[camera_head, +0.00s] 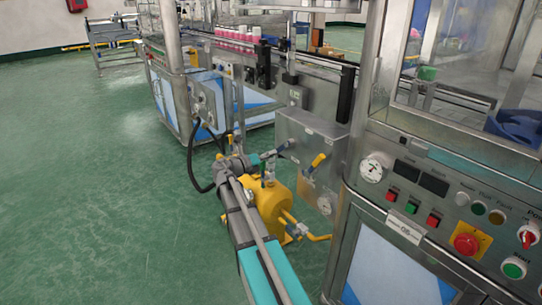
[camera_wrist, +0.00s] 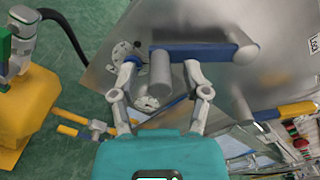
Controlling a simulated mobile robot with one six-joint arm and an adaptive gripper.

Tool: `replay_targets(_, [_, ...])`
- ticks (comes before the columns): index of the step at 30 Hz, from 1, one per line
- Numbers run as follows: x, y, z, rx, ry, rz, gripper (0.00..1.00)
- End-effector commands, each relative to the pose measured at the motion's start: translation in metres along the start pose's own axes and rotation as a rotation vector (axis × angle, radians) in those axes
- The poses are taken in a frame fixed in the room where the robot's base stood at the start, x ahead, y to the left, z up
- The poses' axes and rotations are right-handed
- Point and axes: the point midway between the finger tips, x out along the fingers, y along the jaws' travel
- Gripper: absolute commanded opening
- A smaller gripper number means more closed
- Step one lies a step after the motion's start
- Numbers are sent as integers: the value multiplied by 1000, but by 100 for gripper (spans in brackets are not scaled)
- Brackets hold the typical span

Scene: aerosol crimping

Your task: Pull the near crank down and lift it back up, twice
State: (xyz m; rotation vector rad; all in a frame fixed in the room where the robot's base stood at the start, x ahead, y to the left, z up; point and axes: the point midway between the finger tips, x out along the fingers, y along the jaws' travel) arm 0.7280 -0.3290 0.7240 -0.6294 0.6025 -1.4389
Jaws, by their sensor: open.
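The near crank (camera_head: 270,155) is a bar with blue ends on the front of a steel box, left of a yellow-handled crank (camera_head: 318,161). In the wrist view the near crank (camera_wrist: 203,49) lies roughly level across the picture, with a grey cylindrical grip (camera_wrist: 160,72) at its left part. My gripper (camera_wrist: 160,66) is open, with one finger on each side of this grip. Both fingers look apart from the grip; the depth between them is hard to tell. In the head view my gripper (camera_head: 238,164) is small beside the crank's left end.
The steel box (camera_head: 308,135) carries both cranks. A yellow tank (camera_head: 272,203) with valves stands close under my gripper, and also shows at left in the wrist view (camera_wrist: 22,105). A control panel (camera_head: 440,205) stands at right. Green floor (camera_head: 90,200) is clear at left.

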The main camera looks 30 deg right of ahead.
Motion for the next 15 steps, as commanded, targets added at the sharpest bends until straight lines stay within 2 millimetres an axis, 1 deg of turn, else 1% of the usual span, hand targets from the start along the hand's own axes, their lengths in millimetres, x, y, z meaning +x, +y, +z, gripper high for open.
replay_targets(5, [-16,0,0,0,-1,1,61])
replay_targets(15, [-66,0,0,0,-1,2,61])
